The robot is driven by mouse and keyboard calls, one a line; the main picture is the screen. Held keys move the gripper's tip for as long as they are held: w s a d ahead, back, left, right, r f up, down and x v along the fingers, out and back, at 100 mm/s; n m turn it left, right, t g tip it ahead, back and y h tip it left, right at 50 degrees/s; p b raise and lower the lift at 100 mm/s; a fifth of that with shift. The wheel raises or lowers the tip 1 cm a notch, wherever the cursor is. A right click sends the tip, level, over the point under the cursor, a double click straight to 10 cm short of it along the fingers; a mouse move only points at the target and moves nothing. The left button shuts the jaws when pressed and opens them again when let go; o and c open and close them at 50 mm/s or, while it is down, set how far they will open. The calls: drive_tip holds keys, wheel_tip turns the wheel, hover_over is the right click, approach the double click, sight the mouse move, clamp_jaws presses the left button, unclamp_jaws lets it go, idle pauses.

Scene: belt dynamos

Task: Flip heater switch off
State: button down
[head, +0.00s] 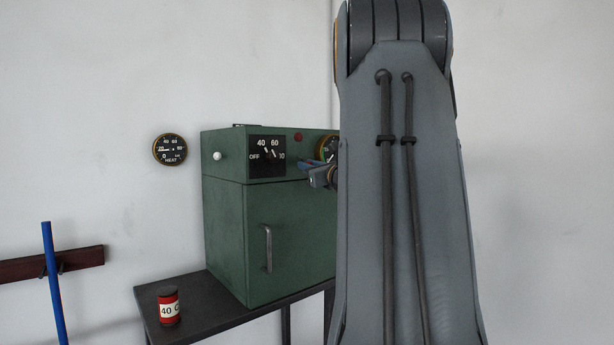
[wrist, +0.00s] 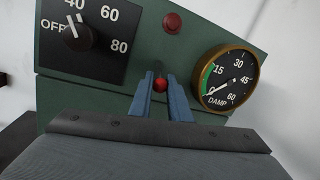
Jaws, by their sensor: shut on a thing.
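The heater is a green cabinet (head: 270,230) with a control panel along its top front. My gripper (head: 318,174) is at the right part of that panel, partly hidden by my arm in the head view. In the wrist view its two blue fingers (wrist: 160,88) are shut on a small red-tipped switch (wrist: 160,84), one finger on each side. A dark part shows just above the red tip. The lever's exact tilt is hard to tell. A dial knob (head: 268,154) marked OFF, 40, 60, 80 sits to the left; it also shows in the wrist view (wrist: 78,38).
A red lamp (wrist: 173,22) sits above the switch. A DAMP gauge (wrist: 228,78) is close on the right, needle near 0. A HEAT gauge (head: 170,150) hangs on the wall. A red can (head: 168,305) stands on the dark table (head: 215,305).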

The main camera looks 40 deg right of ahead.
drive_tip(key=shift+b, duration=0.35)
drive_tip(key=c, duration=1.7)
unclamp_jaws()
drive_tip(key=shift+o, duration=0.2)
drive_tip(key=shift+s+f, duration=0.1)
drive_tip(key=b+v, duration=0.2)
drive_tip(key=v, duration=0.5)
drive_tip(key=shift+s, duration=0.3)
drive_tip(key=shift+f, duration=0.1)
